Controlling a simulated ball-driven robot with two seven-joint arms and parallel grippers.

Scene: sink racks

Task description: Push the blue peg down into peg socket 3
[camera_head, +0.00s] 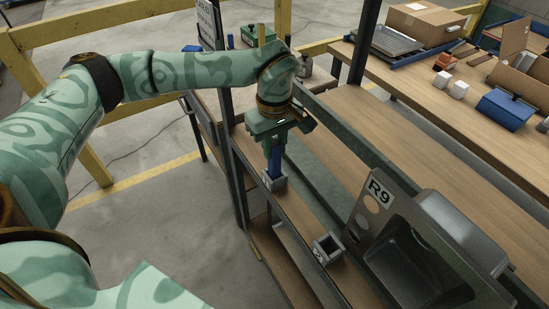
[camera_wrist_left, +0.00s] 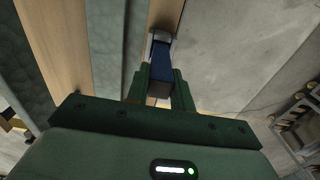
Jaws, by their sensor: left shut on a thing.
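The blue peg (camera_head: 276,163) stands roughly upright, its lower end at a small grey square socket (camera_head: 275,183) on the wooden shelf. I cannot tell how deep it sits, and I read no number on that socket. My left gripper (camera_head: 273,146) is above the socket, pointing down and shut on the upper part of the peg. In the left wrist view the peg (camera_wrist_left: 162,68) lies between the fingers of the left gripper (camera_wrist_left: 160,88), with the grey socket (camera_wrist_left: 162,36) at its far end. My right gripper is not in view.
A second, empty square socket (camera_head: 327,248) sits nearer on the same shelf (camera_head: 304,222). A grey sink marked R9 (camera_head: 432,240) leans at the right. A dark upright post (camera_head: 231,125) stands close left of my gripper. Boxes and a blue bin (camera_head: 507,108) stand on the far table.

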